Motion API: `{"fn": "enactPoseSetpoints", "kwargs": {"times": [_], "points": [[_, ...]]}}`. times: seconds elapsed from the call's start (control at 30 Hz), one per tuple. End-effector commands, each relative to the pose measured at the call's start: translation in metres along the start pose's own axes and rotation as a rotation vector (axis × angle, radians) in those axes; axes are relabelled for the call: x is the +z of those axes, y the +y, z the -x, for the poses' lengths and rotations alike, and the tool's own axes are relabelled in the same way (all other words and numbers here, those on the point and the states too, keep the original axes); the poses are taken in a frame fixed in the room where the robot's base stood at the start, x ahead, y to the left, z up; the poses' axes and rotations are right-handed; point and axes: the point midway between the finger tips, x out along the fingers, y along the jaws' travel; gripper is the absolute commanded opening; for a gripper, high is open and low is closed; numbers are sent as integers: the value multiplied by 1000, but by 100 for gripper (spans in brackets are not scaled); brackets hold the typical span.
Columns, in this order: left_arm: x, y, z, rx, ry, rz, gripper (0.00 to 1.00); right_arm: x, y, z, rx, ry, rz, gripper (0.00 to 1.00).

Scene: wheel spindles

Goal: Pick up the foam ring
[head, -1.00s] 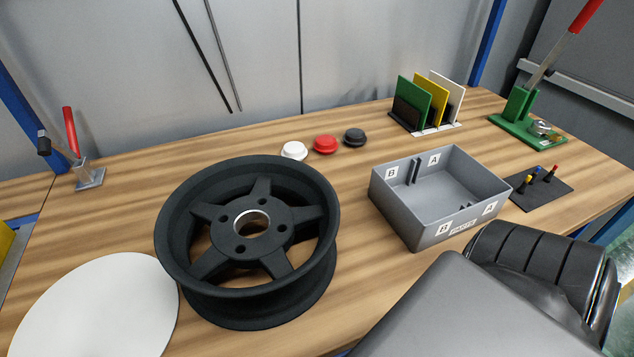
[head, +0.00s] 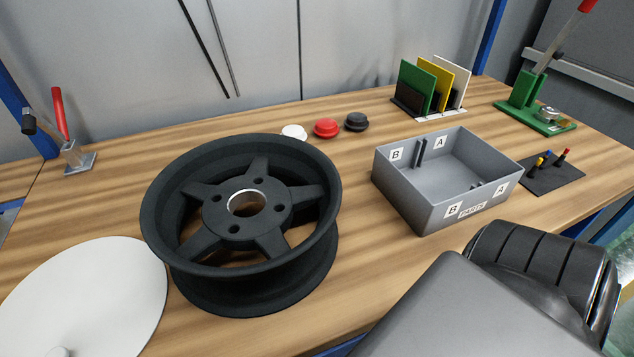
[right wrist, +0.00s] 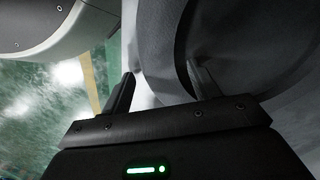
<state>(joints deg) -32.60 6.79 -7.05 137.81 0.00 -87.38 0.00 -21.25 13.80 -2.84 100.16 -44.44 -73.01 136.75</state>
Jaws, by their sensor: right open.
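I see no foam ring that I can make out in either view. My right gripper (right wrist: 160,88) shows in the right wrist view, with its two dark fingers apart and nothing visible between them. Large grey and dark curved surfaces lie behind the fingers; I cannot tell what they are. In the head view my right arm fills the lower right, and its gripper is out of sight. My left gripper is in neither view.
A black wheel rim (head: 205,240) lies on the wooden table (head: 370,262). A white disc (head: 90,295) is left of it. A grey parts box (head: 407,199) stands at right. White (head: 294,131), red (head: 327,128) and black (head: 356,121) caps sit behind.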

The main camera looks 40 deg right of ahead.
Motion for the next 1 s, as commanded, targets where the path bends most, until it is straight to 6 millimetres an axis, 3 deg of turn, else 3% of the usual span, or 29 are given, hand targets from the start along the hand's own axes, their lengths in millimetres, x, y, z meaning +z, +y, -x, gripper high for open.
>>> {"fn": "enactPoseSetpoints", "kwargs": {"times": [0.37, 0.73, 1.0], "points": [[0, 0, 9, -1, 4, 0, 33, 0, 0, -4, 1, 1, 0, 61], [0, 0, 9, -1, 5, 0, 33, 0, 0, -4, 1, 0, 0, 13], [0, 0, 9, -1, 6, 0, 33, 0, 0, -3, 1, 0, 0, 13]]}}
